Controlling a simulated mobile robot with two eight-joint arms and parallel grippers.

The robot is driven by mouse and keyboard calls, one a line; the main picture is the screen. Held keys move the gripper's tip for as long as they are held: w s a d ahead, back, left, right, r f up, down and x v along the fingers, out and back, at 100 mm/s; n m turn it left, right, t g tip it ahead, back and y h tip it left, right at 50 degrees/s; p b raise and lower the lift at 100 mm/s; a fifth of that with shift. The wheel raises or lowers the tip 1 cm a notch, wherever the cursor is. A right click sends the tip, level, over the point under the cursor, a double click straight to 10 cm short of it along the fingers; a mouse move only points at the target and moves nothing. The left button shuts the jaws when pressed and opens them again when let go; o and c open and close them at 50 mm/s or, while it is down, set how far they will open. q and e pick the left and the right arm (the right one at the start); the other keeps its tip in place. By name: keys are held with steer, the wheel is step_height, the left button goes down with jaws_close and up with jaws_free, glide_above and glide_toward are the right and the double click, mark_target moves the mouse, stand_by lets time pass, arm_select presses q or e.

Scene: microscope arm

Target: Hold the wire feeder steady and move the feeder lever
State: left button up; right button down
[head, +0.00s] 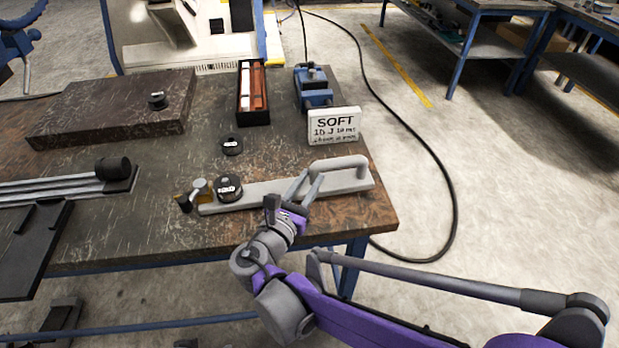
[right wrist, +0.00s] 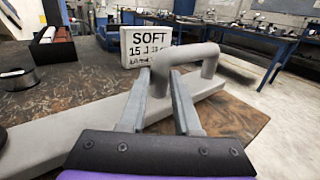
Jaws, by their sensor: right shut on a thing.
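A long grey bar (head: 265,193) lies on the dark table near its front edge, with a raised grey loop handle (head: 350,164) at its right end. A black round knob with a white label (head: 228,188) sits on its left part, beside a small brass-and-black piece (head: 192,196). My right gripper (head: 309,180) is shut on the left post of the handle; the fingers also flank that post in the right wrist view (right wrist: 162,82). Nothing is plainly recognisable as a wire feeder or its lever. My left gripper is out of view.
A white sign reading SOFT (head: 334,126) stands behind the handle, with a blue device (head: 313,88) behind it. A black tray with coloured bars (head: 252,92), a small black spool (head: 232,146) and a dark slab (head: 115,105) are also on the table. A cable (head: 440,170) crosses the floor.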

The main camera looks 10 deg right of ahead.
mark_target(183, 208)
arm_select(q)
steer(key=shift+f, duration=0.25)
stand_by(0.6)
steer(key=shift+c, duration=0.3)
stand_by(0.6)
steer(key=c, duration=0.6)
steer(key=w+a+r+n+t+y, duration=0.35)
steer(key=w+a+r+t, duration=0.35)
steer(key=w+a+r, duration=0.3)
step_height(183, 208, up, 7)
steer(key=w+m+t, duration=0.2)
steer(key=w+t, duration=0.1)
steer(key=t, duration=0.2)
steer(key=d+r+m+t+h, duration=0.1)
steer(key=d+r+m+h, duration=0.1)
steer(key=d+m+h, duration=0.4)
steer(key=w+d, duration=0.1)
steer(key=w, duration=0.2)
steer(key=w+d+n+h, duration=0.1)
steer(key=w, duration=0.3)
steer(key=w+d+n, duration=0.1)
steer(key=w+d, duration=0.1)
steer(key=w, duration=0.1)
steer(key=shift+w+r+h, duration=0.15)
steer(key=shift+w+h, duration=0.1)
